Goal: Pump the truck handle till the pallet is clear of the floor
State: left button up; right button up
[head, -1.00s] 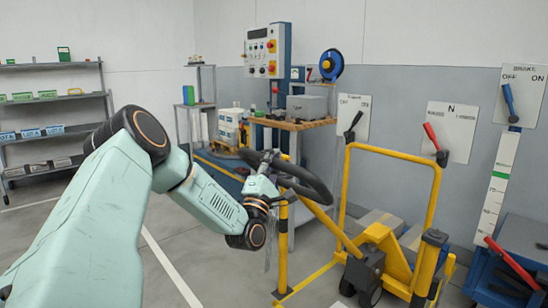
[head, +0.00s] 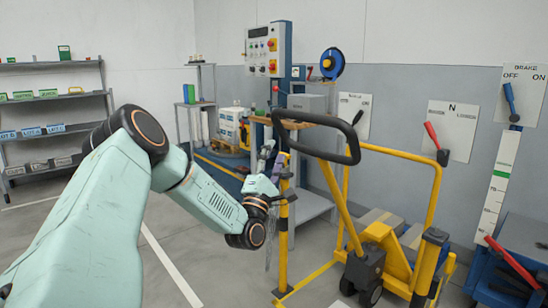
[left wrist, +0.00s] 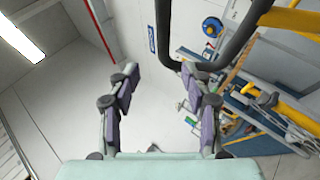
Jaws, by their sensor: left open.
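The yellow pallet truck (head: 379,235) stands right of centre in the head view. Its yellow shaft (head: 341,207) leans up to the left and ends in a black loop handle (head: 348,150). My left gripper (head: 268,152) is open and empty, just left of and below the loop. In the left wrist view its two fingers (left wrist: 160,92) are spread, and the handle (left wrist: 232,48) shows past the fingertips at upper right. I cannot tell whether they touch. A flat tan and grey load (head: 378,217) lies behind the truck; its underside is hidden.
A yellow post and rail (head: 283,235) stands close by my gripper. A workbench (head: 312,121) and control panel (head: 264,50) are behind. Wall lever plates (head: 452,130) and a blue cart (head: 500,285) are on the right.

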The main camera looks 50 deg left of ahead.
pick_arm(q)
jog(key=shift+d, duration=0.1)
jog(key=v, duration=1.2)
dwell(0.4)
